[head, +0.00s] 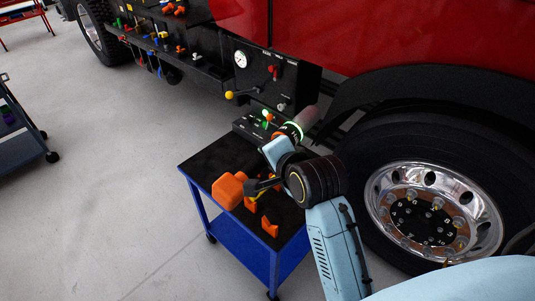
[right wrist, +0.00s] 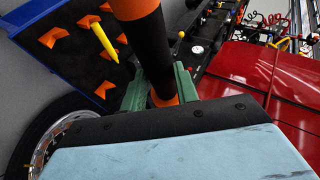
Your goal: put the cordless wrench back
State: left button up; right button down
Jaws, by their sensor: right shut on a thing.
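My right gripper (right wrist: 160,88) shows green fingers shut around the black body of an orange-and-black tool, which looks like the cordless wrench (right wrist: 150,45). In the head view the wrench's orange end (head: 228,190) and black part stick out left of my right wrist, above the cart (head: 205,160). The fingers are hidden in the head view. Orange holders (head: 270,227) sit on the cart's black top; several also show in the right wrist view (right wrist: 55,36). I cannot tell whether the wrench touches the cart. My left gripper is not in view.
A red truck (head: 430,35) with a large wheel (head: 435,210) is right of the cart. A black panel with a gauge (head: 241,59) is behind it. Open grey floor (head: 110,190) lies left.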

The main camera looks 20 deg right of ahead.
jog(key=w+d+f+g+h+p, duration=0.1)
jog(key=d+f, duration=0.3)
jog(key=f, duration=0.6)
jog(key=w+d+f+g+p, duration=0.1)
jog(key=w+d+f, duration=0.2)
jog(key=f, duration=0.7)
jog(key=shift+w+d+g+h, duration=0.15)
jog(key=shift+d+g+h, duration=0.2)
jog(key=shift+d, duration=0.6)
jog(key=shift+r+p, duration=0.1)
jog(key=shift+p, duration=0.25)
jog(key=shift+f+b, duration=2.85)
jog(key=shift+f, duration=1.55)
jog(key=shift+p, duration=0.3)
